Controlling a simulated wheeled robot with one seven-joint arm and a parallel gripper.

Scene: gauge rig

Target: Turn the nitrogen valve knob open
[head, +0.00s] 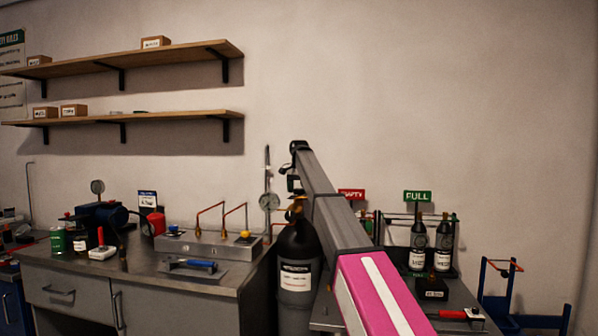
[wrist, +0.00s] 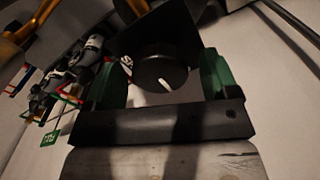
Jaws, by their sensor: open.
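The black round valve knob (wrist: 158,74) with a white pointer line shows in the wrist view, in front of a dark square plate or block (wrist: 155,35). My gripper (wrist: 161,80) is open, with one green finger on each side of the knob. I cannot tell whether the fingers touch it. In the head view my arm reaches away to the upper middle, and its end is by a tall dark cylinder (head: 297,255) with a white label. The knob cannot be made out in the head view.
A workbench (head: 130,275) on the left carries a metal manifold box (head: 208,246) and a blue-handled tool (head: 193,265). On the right, small black bottles (head: 418,238) stand under a green FULL sign (head: 417,196). Two shelves hang above left. The upper right wall is bare.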

